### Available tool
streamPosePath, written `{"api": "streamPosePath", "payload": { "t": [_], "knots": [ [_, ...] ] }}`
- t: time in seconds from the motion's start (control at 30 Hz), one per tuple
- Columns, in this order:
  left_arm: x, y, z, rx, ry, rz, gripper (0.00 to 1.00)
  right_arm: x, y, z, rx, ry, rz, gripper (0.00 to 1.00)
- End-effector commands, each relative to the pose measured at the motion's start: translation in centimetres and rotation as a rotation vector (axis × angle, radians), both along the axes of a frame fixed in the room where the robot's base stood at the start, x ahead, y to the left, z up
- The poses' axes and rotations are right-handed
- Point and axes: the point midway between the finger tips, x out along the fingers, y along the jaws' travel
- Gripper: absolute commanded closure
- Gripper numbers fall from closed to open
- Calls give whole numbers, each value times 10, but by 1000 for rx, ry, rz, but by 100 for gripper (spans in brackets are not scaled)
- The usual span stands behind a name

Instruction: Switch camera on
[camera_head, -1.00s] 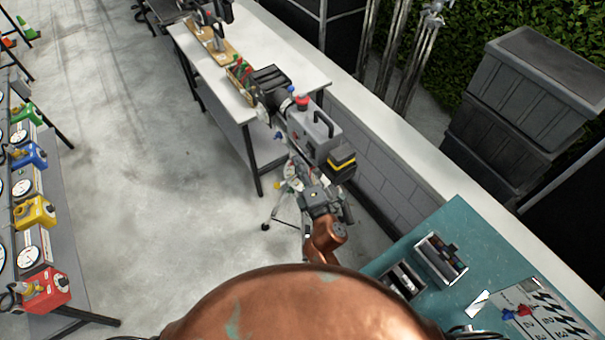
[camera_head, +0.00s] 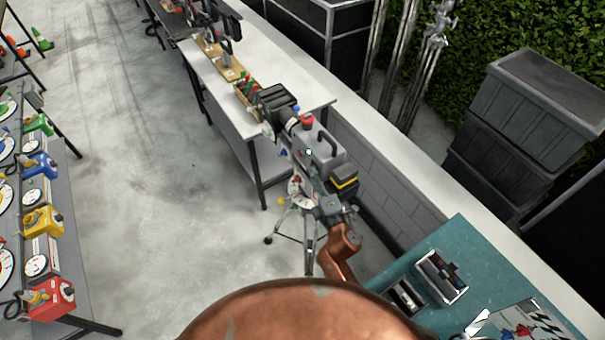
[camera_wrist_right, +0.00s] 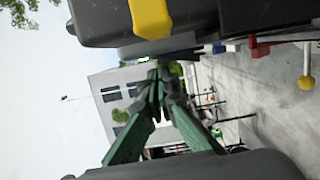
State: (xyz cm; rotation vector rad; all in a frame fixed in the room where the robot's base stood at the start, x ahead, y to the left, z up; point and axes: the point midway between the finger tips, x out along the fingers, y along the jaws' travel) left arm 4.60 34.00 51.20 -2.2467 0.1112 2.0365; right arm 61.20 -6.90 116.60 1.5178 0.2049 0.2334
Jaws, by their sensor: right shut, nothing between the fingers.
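The grey film camera (camera_head: 322,147) stands on a tripod (camera_head: 288,222) in the middle of the head view. It has a black top handle, a red knob and a yellow and black block (camera_head: 344,181) at its rear. A small green light (camera_head: 309,152) shows on its side. My right gripper (camera_head: 324,206) is just below the rear of the camera; I cannot tell whether it touches. In the right wrist view, its green fingers (camera_wrist_right: 157,88) are shut and empty, below the dark camera body (camera_wrist_right: 105,18) with its yellow band (camera_wrist_right: 152,17). My left gripper is out of view.
A white table (camera_head: 225,95) with gear stands behind the camera. A teal table (camera_head: 405,263) with a case (camera_head: 441,277) and a clapperboard is at the lower right. A low wall runs along the right. Coloured devices line a grey table at the left. Open floor lies between.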

Motion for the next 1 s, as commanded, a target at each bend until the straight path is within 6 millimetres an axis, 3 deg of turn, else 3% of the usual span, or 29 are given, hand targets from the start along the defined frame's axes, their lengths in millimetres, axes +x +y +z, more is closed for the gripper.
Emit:
{"api": "streamPosePath", "payload": {
  "t": [0.1, 0.27, 0.47, 0.5, 0.8, 1.0],
  "knots": [
    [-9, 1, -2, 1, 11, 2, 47, 0, -1, -3, -1, 2, -2, 100],
    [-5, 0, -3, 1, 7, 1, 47, -2, 4, -2, 0, 2, -1, 100],
    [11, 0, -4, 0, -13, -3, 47, -14, 34, 2, 4, 3, 4, 100],
    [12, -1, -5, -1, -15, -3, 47, -18, 40, 3, 4, 1, 5, 100],
    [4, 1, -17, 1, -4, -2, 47, -82, 17, 4, -1, 2, 5, 100],
    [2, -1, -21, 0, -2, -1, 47, -105, 11, 6, 0, 0, 5, 100]
  ]
}}
